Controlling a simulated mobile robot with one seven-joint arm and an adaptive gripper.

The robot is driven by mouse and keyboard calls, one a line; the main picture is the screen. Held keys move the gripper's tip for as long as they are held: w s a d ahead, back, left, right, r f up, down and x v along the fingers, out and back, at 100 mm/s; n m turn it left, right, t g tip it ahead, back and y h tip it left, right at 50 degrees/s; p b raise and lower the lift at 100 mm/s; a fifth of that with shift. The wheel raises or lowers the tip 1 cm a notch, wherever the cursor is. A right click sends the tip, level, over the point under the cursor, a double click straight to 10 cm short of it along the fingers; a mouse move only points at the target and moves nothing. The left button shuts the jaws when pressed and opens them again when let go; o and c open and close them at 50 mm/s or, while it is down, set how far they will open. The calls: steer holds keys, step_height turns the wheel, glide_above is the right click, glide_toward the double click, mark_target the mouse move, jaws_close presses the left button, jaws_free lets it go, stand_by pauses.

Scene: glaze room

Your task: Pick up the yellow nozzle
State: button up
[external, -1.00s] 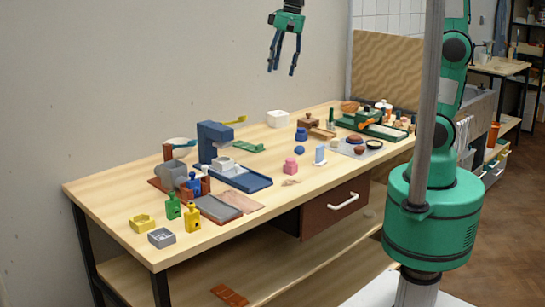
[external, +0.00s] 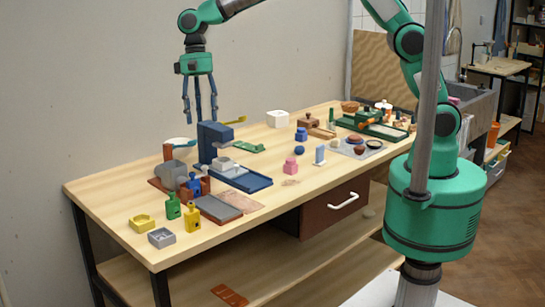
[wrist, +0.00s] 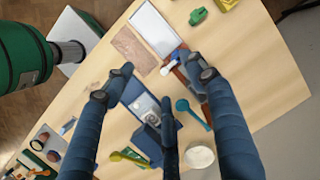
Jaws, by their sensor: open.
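My gripper (external: 200,119) is open and empty, fingers pointing down, in the air above the back left of the workbench, by the blue press-like stand (external: 210,138). Its fingers also show in the wrist view (wrist: 165,85). A slim yellow piece (external: 236,121), which may be the nozzle, is at the back, right of the blue stand; it also shows low in the wrist view (wrist: 129,155). A yellow bottle-shaped piece (external: 192,217) and a yellow hexagonal dish (external: 142,223) are at the front left. I cannot tell for certain which yellow thing is the nozzle.
A green bottle (external: 173,208) stands beside the yellow one, near a grey square dish (external: 161,238). The front right of the benchtop has free room.

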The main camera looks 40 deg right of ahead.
steer(key=g+h+p, duration=0.1)
steer(key=g+p, duration=0.1)
glide_toward(190, 210)
step_height(190, 210, up, 2)
steer(key=w, duration=0.2)
steer(key=shift+d, duration=0.25)
steer(key=b+x, duration=0.1)
steer(key=x, duration=0.7)
steer(key=shift+f, duration=0.3)
steer(key=shift+d, duration=0.15)
steer(key=shift+b+x, duration=0.9)
steer(key=shift+x, duration=1.7)
steer(key=c, duration=1.3)
